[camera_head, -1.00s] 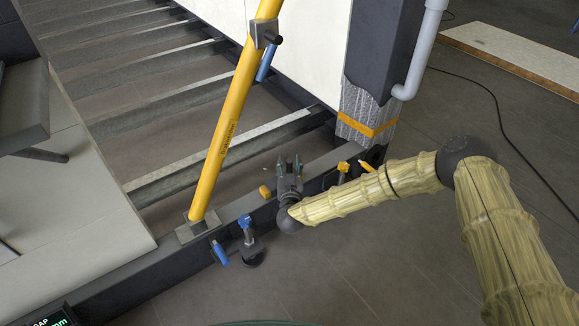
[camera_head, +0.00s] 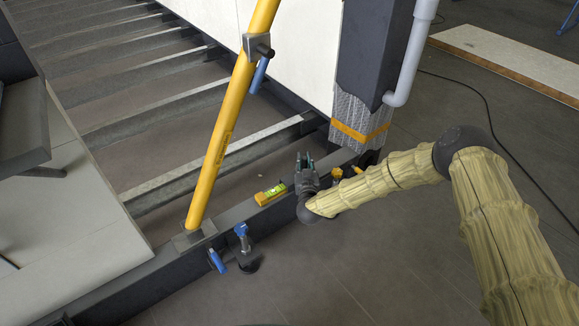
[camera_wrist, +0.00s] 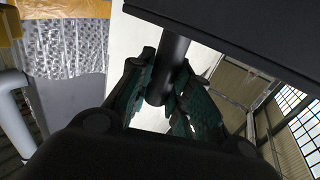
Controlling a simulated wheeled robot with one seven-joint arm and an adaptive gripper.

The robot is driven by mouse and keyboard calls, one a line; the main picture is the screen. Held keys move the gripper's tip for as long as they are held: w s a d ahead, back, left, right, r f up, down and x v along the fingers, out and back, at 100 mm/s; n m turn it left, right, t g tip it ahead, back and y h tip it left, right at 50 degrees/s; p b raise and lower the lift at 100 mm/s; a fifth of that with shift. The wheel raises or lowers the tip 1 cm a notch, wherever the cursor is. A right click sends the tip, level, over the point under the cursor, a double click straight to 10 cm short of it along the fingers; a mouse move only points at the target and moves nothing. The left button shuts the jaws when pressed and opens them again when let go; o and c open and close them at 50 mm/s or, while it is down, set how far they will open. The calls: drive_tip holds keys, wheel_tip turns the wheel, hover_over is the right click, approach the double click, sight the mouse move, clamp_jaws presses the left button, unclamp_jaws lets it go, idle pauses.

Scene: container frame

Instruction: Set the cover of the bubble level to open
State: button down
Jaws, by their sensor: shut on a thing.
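The bubble level (camera_head: 270,194) is a small yellow block with a bright green vial on its top, on the dark frame beam in the head view. The vial shows uncovered; I cannot make out a separate cover. My gripper (camera_head: 305,160) is just right of the level, above the beam, its fingers pointing up and away in the picture. In the wrist view its green-padded fingers (camera_wrist: 163,92) are closed around a dark cylindrical piece (camera_wrist: 168,60). I cannot tell whether that piece belongs to the level's cover. The level's right end lies close to my gripper.
A yellow diagonal brace (camera_head: 225,125) rises from the beam left of the level. A blue-handled clamp (camera_head: 243,240) stands in front of the beam. A dark column (camera_head: 370,50) with wrapping (camera_head: 355,120) stands behind at right. Yellow fittings (camera_head: 337,174) sit right of my gripper. The floor in front is clear.

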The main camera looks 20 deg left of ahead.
drive_tip(key=w+d, duration=0.2)
drive_tip(key=w, duration=0.1)
drive_tip(key=shift+w+d, duration=0.1)
drive_tip(key=shift+d, duration=0.15)
drive_tip(key=c, duration=1.3)
unclamp_jaws()
drive_tip(key=v, duration=1.2)
drive_tip(key=shift+d, duration=0.1)
